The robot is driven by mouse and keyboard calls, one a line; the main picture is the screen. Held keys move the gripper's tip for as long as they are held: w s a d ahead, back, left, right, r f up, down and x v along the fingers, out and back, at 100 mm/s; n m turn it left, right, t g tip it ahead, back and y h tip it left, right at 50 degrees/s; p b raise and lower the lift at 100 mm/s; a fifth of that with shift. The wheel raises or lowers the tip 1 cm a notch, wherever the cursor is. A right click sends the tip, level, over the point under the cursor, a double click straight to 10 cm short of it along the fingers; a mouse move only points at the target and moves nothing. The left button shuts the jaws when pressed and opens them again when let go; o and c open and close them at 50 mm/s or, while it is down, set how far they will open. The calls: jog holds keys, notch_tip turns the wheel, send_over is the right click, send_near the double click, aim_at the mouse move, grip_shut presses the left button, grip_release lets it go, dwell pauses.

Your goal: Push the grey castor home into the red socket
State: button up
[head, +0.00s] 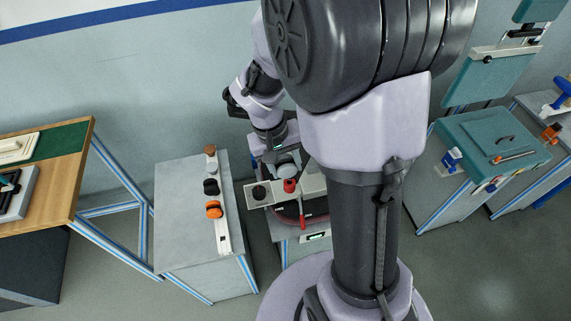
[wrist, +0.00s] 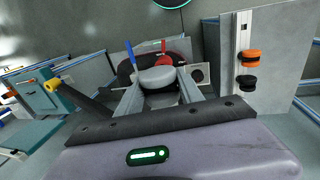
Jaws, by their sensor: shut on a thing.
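My gripper (wrist: 158,84) is shut on a round grey piece, the grey castor (wrist: 157,77), held between its two fingers. In the head view my gripper (head: 284,158) is above the small test stand, with the grey castor (head: 288,169) just below it. A red socket (head: 290,185) sits on the stand's light plate, close to the castor. In the wrist view a red part (wrist: 170,58), seemingly the socket, shows behind the castor and is partly hidden by it. I cannot tell whether castor and socket touch.
The light plate also has a dark round fitting (head: 258,193). A red lever (head: 303,216) stands at the stand's front. To the left, a grey cabinet (head: 185,225) carries an orange castor (head: 213,209), a black one (head: 210,187) and a brown one (head: 210,151). A wooden bench (head: 75,165) stands further left.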

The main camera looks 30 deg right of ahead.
aim_at(285, 174)
jog(key=shift+f, duration=0.15)
jog(key=shift+f+b, duration=0.35)
jog(key=shift+b, duration=0.1)
jog(key=shift+a+b+x, duration=0.25)
jog(key=shift+b+x, duration=0.95)
jog(key=shift+x, duration=0.1)
jog(key=o, duration=1.3)
jog(key=shift+o, duration=0.2)
jog(key=p+v, duration=0.5)
jog(key=v, duration=1.2)
jog(key=shift+r+p, duration=0.2)
jog(key=shift+p, duration=0.15)
jog(key=shift+w, duration=0.15)
